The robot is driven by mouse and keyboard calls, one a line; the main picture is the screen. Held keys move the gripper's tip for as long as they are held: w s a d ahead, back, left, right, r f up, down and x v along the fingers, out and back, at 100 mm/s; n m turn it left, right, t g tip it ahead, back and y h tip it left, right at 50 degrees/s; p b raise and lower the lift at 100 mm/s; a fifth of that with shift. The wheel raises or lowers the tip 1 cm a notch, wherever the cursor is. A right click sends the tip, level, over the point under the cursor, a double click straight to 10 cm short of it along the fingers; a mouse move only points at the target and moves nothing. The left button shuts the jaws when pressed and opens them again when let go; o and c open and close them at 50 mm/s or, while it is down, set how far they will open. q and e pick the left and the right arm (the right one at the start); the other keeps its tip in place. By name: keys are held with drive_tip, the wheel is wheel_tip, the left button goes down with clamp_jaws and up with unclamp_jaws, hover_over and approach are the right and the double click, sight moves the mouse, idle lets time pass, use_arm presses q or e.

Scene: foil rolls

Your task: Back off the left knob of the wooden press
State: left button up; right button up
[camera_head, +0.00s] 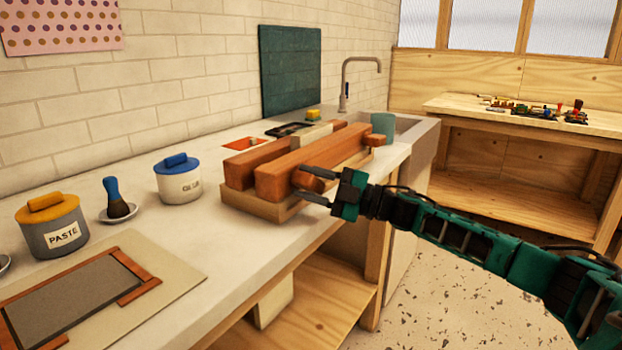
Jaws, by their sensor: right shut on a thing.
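The wooden press (306,165) lies on the white counter, two reddish-brown beams side by side on a paler base board. Its left knob (306,181) sticks out of the front beam toward me. My right gripper (310,184) is shut on the left knob, one finger above it and one below. A second knob (376,140) shows at the far right end of the front beam. My left gripper is not in view.
A glue pot (179,180), a brush in a dish (116,201) and a paste pot (50,226) stand left of the press. A framed board (75,292) lies at the near left. The counter's front edge (262,268) runs below the press. A sink (409,125) is behind, right.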

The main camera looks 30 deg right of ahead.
drive_tip(key=shift+r+n, duration=0.3)
drive_tip(key=shift+n, duration=0.4)
drive_tip(key=shift+n+g, duration=0.3)
drive_tip(key=shift+w, duration=0.1)
idle(0.6)
drive_tip(key=o, duration=0.6)
drive_tip(key=shift+o, duration=1.2)
drive_tip(key=shift+a+f, duration=0.1)
drive_tip(key=shift+f, duration=0.2)
drive_tip(key=p+v, duration=0.1)
drive_tip(key=v, duration=1.2)
